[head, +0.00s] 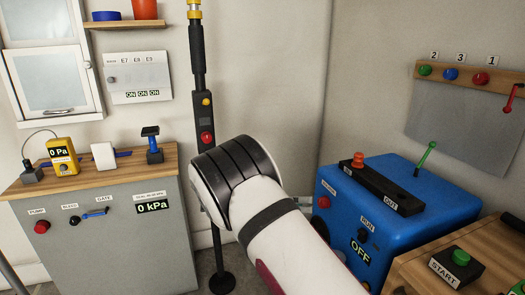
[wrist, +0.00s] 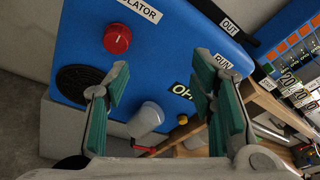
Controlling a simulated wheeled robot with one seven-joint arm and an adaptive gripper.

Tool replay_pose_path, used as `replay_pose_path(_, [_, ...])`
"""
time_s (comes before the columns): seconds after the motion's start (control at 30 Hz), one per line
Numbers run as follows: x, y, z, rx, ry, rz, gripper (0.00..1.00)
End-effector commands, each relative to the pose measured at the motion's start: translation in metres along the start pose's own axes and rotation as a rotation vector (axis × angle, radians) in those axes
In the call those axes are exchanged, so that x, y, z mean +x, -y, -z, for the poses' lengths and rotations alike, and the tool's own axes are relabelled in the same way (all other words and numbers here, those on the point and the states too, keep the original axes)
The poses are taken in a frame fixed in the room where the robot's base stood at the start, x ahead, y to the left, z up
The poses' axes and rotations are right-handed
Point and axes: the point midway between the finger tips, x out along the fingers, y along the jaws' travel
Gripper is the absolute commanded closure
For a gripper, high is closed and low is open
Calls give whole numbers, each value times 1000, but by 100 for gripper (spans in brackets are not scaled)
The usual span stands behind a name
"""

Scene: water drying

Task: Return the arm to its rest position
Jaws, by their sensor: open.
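My gripper (wrist: 162,105) shows in the wrist view with its two green-padded fingers apart and nothing between them. Behind the fingers is the front of a blue machine (wrist: 70,35) with a red knob (wrist: 117,39), a black round grille and a pale cylinder (wrist: 147,117). In the head view my white arm rises from the bottom middle to a black-banded joint; the gripper itself is hidden there. The blue machine (head: 400,235) stands right of my arm, with a display reading OFF. I cannot tell whether the fingers touch anything.
A grey cabinet (head: 110,250) with a wooden top holds a yellow gauge (head: 63,157) at left. A black pole (head: 198,60) stands behind my arm. A wooden bench (head: 415,275) with a green START button (head: 460,257) is at lower right. Bare floor shows between cabinet and machine.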

Motion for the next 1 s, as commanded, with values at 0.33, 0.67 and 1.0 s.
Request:
replay_pose_path(0.33, [48, 132, -27, 445, -425, 82, 50])
replay_pose_path(0.67, [60, 254, -13, 863, -769, 219, 50])
replay_pose_path(1.0, [46, 365, 32, 1283, -1071, 417, 50])
